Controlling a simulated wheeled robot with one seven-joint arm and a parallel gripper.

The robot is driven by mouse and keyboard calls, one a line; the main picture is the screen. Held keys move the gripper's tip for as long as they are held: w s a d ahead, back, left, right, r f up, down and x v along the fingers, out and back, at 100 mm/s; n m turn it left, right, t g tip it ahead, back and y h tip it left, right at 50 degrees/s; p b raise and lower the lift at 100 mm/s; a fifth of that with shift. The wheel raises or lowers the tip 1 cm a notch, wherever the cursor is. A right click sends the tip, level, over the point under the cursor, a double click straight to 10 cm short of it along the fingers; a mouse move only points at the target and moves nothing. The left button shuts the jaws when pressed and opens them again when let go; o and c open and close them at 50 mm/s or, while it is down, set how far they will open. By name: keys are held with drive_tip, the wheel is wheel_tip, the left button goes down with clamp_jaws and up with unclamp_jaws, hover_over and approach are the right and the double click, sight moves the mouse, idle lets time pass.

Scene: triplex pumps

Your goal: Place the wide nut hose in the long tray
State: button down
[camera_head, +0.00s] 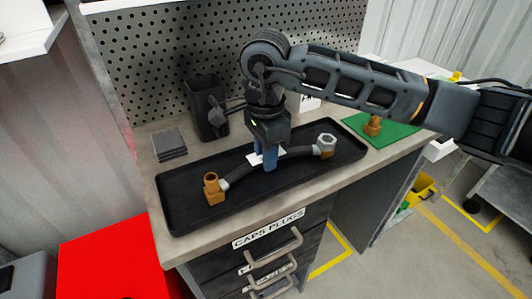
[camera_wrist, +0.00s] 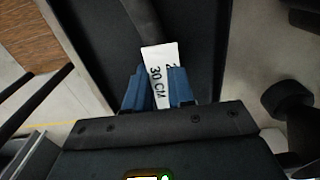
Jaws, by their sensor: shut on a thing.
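The hose (camera_head: 237,170) is a dark curved tube with a brass fitting (camera_head: 213,188) at its left end and a wide grey nut (camera_head: 326,143) with brass at its right end. My gripper (camera_head: 266,160) is shut on the hose near its middle, by a white tag. In the wrist view my blue fingertips (camera_wrist: 160,88) flank the tag (camera_wrist: 157,72), which reads 30 CM. The hose is over the long black tray (camera_head: 186,218), with both ends inside its outline. I cannot tell whether the hose touches the tray floor.
A dark bin (camera_head: 207,110) and a stack of grey squares (camera_head: 169,144) stand behind the tray. A green mat (camera_head: 400,139) with a brass fitting (camera_head: 373,126) lies to the right. A perforated board (camera_head: 150,60) rises behind the bench. Drawers are below.

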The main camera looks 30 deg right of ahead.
drive_tip(key=c, duration=1)
unclamp_jaws()
drive_tip(key=shift+f, duration=0.1)
